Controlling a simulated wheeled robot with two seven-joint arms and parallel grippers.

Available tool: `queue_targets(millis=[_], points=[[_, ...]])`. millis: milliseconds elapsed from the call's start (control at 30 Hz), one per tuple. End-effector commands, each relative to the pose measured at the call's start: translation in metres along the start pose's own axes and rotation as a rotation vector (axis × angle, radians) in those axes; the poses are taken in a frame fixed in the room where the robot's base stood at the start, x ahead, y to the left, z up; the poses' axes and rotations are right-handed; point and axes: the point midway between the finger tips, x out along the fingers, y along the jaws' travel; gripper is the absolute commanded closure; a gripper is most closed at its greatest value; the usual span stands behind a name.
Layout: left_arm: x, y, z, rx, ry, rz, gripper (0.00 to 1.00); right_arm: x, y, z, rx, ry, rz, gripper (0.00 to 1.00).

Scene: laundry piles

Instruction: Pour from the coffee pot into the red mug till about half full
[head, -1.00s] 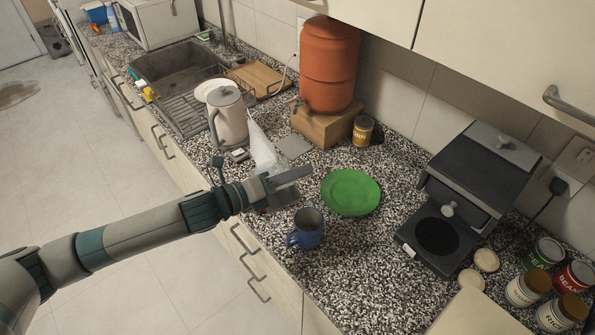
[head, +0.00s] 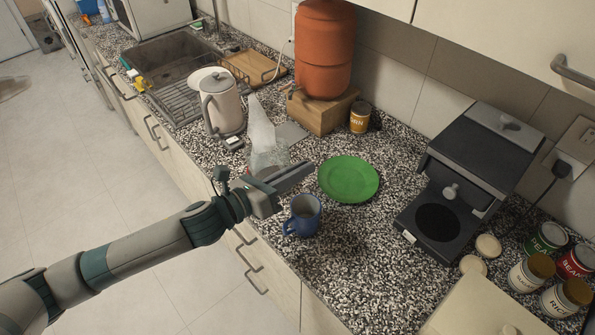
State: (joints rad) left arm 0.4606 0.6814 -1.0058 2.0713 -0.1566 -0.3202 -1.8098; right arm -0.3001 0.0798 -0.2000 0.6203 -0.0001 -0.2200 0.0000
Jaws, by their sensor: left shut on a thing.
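My left gripper (head: 298,178) is over the counter, its fingers pointing right and shut. A clear glass vessel (head: 268,156), seemingly the coffee pot, shows right behind the fingers; its lower part and handle are hidden. A pale, pointed translucent shape (head: 260,124) rises just above it; I cannot tell if they are one thing. No red mug is in view. A blue mug (head: 304,217) stands upright just below the fingertips in the picture, apparently apart from them. My right gripper is not in view.
A green plate (head: 348,180) lies right of the gripper. A kettle (head: 222,103) stands behind, near the sink (head: 170,65). A coffee machine (head: 440,222) with an empty round plate, several cans (head: 545,243) and an orange dispenser (head: 323,55) line the wall. Speckled counter is bare in front of the machine.

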Motion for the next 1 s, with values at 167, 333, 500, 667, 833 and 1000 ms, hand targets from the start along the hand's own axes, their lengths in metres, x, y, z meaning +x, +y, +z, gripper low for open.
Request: queue_targets(millis=[167,333,500,667,833,1000], points=[[-0.001,-0.005,-0.01,0.114,-0.024,-0.005,1.0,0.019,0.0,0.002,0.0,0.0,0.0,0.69],[-0.004,-0.019,-0.024,0.183,-0.039,-0.005,1.0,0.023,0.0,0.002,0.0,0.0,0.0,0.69],[-0.006,-0.033,-0.038,0.254,-0.052,-0.006,1.0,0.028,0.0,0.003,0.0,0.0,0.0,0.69],[-0.009,-0.046,-0.051,0.321,-0.065,-0.006,1.0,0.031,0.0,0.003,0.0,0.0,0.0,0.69],[-0.011,-0.058,-0.063,0.386,-0.078,-0.006,1.0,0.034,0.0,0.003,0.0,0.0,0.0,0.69],[-0.013,-0.067,-0.071,0.432,-0.087,-0.006,1.0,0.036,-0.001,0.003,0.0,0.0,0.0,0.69]])
